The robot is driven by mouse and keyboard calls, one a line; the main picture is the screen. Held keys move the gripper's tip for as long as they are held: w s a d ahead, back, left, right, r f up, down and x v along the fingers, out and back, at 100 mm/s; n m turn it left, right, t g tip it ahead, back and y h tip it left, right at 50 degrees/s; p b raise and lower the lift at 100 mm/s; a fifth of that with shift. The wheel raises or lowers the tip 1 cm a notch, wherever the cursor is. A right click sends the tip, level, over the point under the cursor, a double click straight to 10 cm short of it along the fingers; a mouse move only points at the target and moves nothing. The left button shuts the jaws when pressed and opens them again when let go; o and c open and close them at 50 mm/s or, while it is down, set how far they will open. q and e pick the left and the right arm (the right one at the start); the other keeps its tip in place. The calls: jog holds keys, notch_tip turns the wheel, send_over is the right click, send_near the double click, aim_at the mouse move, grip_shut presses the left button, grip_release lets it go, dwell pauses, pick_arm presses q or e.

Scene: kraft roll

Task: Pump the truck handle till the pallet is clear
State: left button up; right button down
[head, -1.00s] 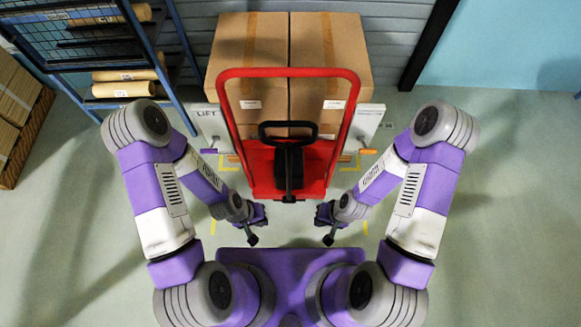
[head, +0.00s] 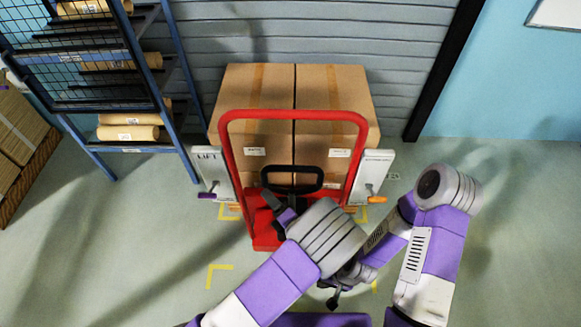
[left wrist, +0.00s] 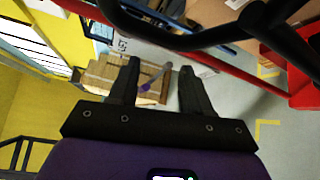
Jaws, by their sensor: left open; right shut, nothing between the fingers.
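My right gripper (head: 333,297) is shut and empty, low in front of the truck, partly hidden by my left arm.
A LIFT board (head: 210,172) with a purple lever stands left of the truck, another board (head: 373,172) with an orange lever right. A blue rack (head: 165,90) with paper rolls and a loaded wooden pallet (head: 35,175) stand at left. Yellow marks lie on the floor.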

pick_arm(q)
jog(key=w+d+r+m+t+h, duration=0.2)
jog(key=d+r+m+t+h, duration=0.1)
jog(key=d+r+m+t, duration=0.4)
jog(key=w+a+n+g+b, duration=0.1)
jog(key=w+a, duration=0.1)
jog(key=w, duration=0.4)
jog(key=shift+w+r+n+g, duration=0.15)
jog(key=shift+w+n+g, duration=0.15)
jog(key=shift+n, duration=0.1)
grip_shut()
